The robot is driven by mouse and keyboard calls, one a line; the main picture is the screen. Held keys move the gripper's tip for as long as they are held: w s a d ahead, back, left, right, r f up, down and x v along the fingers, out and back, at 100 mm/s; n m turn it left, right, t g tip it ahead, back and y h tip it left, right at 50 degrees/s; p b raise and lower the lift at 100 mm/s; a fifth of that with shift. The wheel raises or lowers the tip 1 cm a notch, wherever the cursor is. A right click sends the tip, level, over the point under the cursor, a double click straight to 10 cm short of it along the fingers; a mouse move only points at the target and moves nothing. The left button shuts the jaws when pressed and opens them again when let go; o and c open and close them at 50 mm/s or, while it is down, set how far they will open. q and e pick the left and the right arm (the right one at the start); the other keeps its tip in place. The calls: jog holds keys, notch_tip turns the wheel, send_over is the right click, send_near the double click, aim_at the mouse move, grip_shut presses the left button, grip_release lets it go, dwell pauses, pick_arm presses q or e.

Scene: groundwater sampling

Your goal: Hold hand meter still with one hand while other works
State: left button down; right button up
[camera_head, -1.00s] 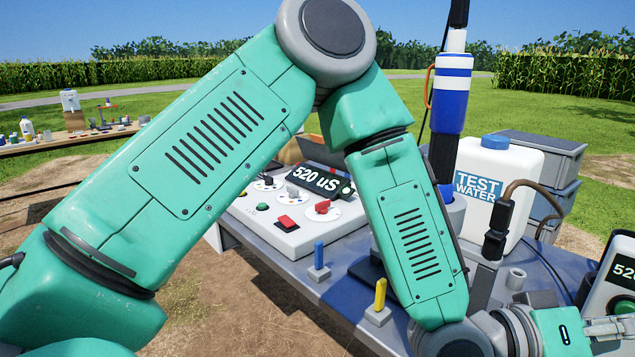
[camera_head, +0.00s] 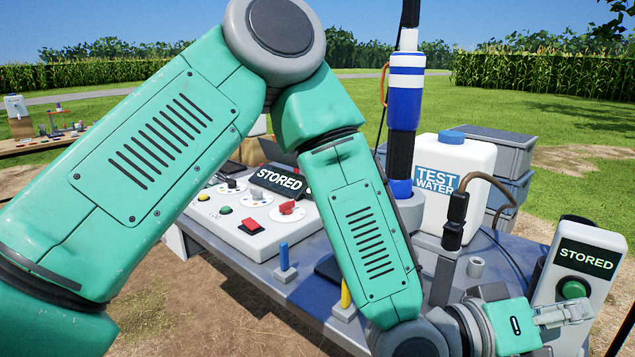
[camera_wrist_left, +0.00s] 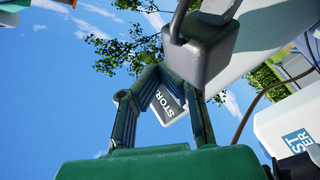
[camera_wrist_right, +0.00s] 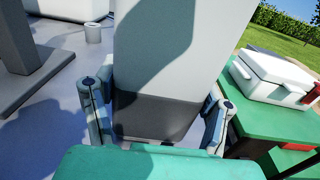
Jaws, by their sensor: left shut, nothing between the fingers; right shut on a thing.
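The hand meter (camera_head: 580,250) is a pale grey box with a black display reading STORED and a round green button (camera_head: 573,289). It stands tilted at the right of the head view. My left gripper (camera_head: 572,313) is shut and empty, its fingertips just below the button in that view; I cannot tell whether they touch the meter. In the left wrist view, its fingers (camera_wrist_left: 172,85) frame a partly hidden STORED display. In the right wrist view, my right gripper (camera_wrist_right: 158,108) is shut on the meter's dark lower end, with a finger on each side of the meter (camera_wrist_right: 165,55).
A white console (camera_head: 235,225) with knobs and a STORED display sits on the grey table. The TEST WATER container (camera_head: 470,165), a blue-and-white cylinder (camera_head: 405,90) and a cable stand behind my left arm. The right wrist view shows a white case (camera_wrist_right: 275,75) on a green surface.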

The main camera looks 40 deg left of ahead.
pick_arm(q)
jog(key=s, duration=0.6)
dwell(0.3)
jog(key=shift+d, duration=0.1)
dwell(0.4)
pick_arm(e)
jog(key=o, duration=1.6)
jog(key=shift+s, duration=0.15)
